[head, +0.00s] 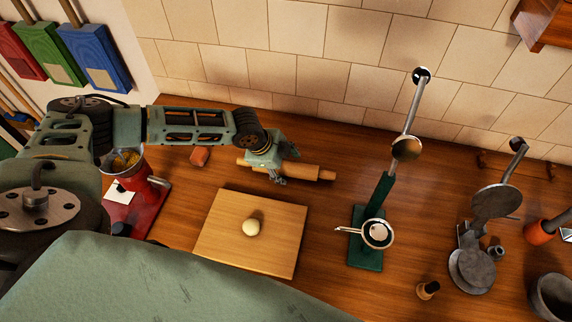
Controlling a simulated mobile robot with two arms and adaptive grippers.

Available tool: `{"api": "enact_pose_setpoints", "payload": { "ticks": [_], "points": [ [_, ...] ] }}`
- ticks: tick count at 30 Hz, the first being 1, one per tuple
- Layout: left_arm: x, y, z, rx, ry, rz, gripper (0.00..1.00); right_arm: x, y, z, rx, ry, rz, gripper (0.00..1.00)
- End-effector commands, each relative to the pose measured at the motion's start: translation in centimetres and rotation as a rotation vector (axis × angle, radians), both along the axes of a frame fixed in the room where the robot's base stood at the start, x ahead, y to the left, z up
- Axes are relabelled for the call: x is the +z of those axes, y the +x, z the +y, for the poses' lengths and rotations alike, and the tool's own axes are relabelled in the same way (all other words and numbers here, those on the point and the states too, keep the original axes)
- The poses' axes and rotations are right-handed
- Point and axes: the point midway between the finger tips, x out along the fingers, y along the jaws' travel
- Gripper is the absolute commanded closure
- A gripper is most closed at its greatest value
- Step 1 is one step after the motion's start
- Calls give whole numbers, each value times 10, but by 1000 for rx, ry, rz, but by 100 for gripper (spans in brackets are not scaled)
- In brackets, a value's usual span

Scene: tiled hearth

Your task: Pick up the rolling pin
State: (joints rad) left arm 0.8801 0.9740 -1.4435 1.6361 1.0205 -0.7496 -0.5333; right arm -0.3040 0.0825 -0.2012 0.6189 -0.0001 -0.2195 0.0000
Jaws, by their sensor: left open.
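The rolling pin (305,171) is a light wooden cylinder with handles, lying on the wooden counter behind the cutting board. My left gripper (279,178) is over the left part of the pin, pointing down, and hides some of it. The gripper is open. Its fingertips are small in the head view, and I cannot tell whether they touch the pin. My right gripper does not show.
A cutting board (221,228) with a pale round ball (251,227) lies in front of the pin. A green-based stand (366,257) is to the right, a dark metal press (472,268) farther right. The tiled wall (300,60) rises behind.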

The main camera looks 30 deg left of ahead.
Motion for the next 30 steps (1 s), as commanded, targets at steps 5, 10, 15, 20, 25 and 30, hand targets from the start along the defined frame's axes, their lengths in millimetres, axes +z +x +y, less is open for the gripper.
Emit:
{"api": "enact_pose_setpoints", "payload": {
  "ticks": [5, 10, 15, 20, 25, 30],
  "points": [
    [-4, 2, -1, -1, 0, -1, 42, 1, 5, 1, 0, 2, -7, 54],
    [-4, 1, -1, -1, 1, -1, 47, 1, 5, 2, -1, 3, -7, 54],
    [-4, 1, -1, -1, 1, -1, 62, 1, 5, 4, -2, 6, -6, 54],
    [-4, 1, -1, -1, 1, -1, 76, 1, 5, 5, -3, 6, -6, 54],
    [-4, 1, -1, -1, 1, -1, 91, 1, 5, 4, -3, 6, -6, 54],
    [-3, 2, -1, -1, -1, -4, 95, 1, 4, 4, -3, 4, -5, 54]
  ]
}}
